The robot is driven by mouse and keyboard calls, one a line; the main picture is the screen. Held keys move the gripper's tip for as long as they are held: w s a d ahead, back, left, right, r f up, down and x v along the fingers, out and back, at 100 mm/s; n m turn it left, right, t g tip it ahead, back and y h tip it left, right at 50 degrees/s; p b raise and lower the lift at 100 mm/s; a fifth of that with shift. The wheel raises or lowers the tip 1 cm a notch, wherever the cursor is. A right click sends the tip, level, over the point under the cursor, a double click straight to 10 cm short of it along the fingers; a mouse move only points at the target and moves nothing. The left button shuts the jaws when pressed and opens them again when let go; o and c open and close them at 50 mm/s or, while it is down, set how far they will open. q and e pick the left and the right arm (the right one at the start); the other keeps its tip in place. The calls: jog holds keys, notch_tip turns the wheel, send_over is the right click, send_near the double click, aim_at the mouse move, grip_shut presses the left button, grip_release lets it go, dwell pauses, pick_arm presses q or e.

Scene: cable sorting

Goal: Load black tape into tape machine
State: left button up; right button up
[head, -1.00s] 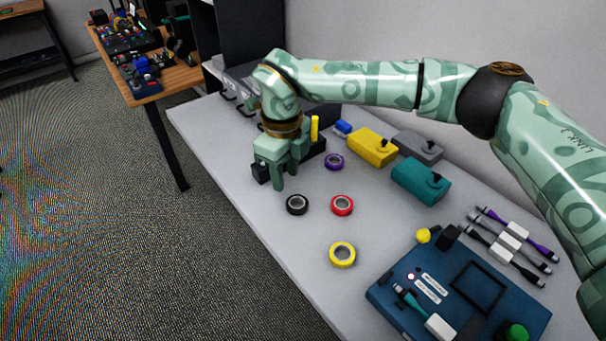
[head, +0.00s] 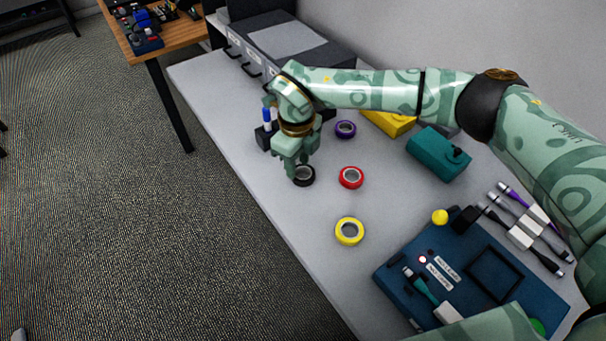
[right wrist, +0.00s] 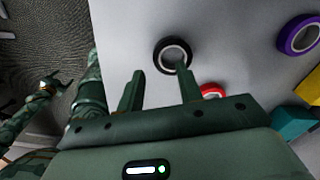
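The black tape roll (head: 310,180) lies flat on the light table near its left edge. My right gripper (head: 297,172) points down at it, partly covering it. In the right wrist view the two fingers (right wrist: 160,72) are apart. One finger overlaps the lower right rim of the black roll (right wrist: 161,50); the other is left of it. Contact cannot be told. No tape machine can be identified for certain; a teal box (head: 437,155) with a black part on top stands at the right. A green arm, probably mine, shows at the left of the right wrist view; its gripper (right wrist: 47,86) is small and unclear.
A red roll (head: 342,181), a yellow roll (head: 339,236) and a purple roll (head: 345,129) lie nearby. A yellow box (head: 388,123) is behind. A blue panel (head: 405,283) and several cables (head: 530,220) fill the front right. A dark holder with pens (head: 264,138) stands behind my gripper.

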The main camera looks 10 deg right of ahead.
aim_at(298, 178)
notch_tip(298, 178, down, 5)
jog(key=shift+s+r+b, duration=0.15)
jog(key=shift+r+b, duration=0.05)
jog(key=shift+b, duration=0.3)
jog(key=shift+r, duration=0.1)
grip_shut()
